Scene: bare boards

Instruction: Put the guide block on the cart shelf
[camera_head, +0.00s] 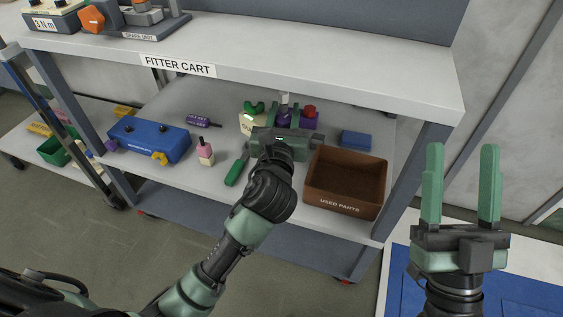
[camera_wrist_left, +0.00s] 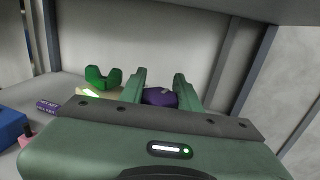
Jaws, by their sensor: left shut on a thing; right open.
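My left gripper (camera_head: 283,117) reaches onto the middle shelf (camera_head: 215,185) of the fitter cart. Its fingers are shut on a purple block (camera_wrist_left: 160,97), which also shows between them in the head view (camera_head: 284,117). It appears to be the guide block, though no readable label confirms this. The gripper body hides its lower part, so I cannot tell whether it touches the shelf. My right gripper (camera_head: 462,170) is open and empty, outside the cart at the right.
A brown used parts box (camera_head: 345,205) stands right of my left gripper. A green V-shaped piece (camera_head: 253,107) is to its left, a red-topped piece (camera_head: 309,113) to its right. The upper shelf (camera_head: 300,60) overhangs.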

